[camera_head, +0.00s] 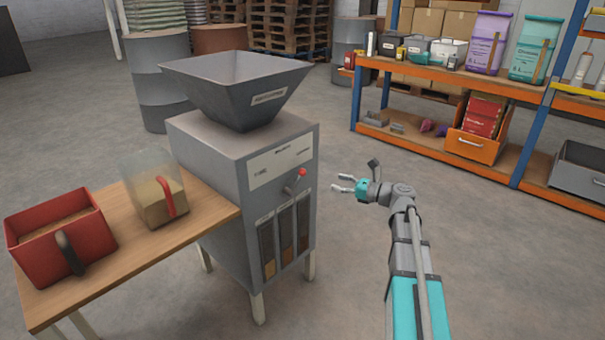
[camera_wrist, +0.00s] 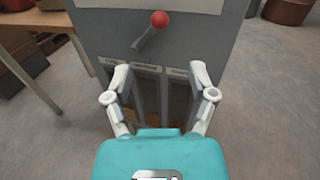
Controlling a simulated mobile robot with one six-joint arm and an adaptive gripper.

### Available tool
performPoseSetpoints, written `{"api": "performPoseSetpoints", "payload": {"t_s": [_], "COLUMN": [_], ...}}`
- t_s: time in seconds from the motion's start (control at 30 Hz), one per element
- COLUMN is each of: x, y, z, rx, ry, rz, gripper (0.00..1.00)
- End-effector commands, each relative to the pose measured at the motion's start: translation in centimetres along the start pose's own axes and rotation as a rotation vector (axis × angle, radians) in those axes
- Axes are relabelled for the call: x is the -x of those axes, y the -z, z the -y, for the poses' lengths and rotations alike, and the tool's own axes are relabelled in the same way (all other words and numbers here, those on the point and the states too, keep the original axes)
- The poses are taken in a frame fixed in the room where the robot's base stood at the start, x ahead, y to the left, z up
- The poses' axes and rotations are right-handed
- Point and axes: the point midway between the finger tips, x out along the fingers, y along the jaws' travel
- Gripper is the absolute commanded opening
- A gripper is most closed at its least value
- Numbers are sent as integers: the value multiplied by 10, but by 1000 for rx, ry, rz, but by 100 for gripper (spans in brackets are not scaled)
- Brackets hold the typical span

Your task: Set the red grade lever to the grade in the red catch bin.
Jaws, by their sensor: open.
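The red-knobbed grade lever (camera_head: 300,174) is on the front of the grey sack filler (camera_head: 205,150). In the wrist view the lever (camera_wrist: 158,20) slants up to the right from its pivot, above the labelled windows. Three tall windows (camera_head: 285,240) below it show material of differing browns; their labels are too small to read. My gripper (camera_head: 342,183) is open and empty, to the right of the lever and apart from it. In the wrist view my gripper (camera_wrist: 158,82) lies below the knob. The red catch bin (camera_head: 62,235) sits on the wooden table; its contents look brown.
A clear container with brown material and a red strap (camera_head: 155,190) stands on the wooden table (camera_head: 140,255), left of the machine. A shelf rack (camera_head: 440,75) with boxes and bags stands at the right back. The floor around my arm is clear.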

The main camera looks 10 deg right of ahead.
Motion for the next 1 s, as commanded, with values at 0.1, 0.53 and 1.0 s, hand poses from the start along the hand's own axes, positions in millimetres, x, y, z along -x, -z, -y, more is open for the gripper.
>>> {"api": "performPoseSetpoints", "payload": {"t_s": [0.1, 0.53, 1.0], "x": [-11, -72, -125], "y": [0, 0, 0], "z": [0, 0, 0], "rx": [0, 0, 0], "ry": [-2, -3, -2], "rz": [0, 0, 0], "gripper": [73, 73, 73]}}
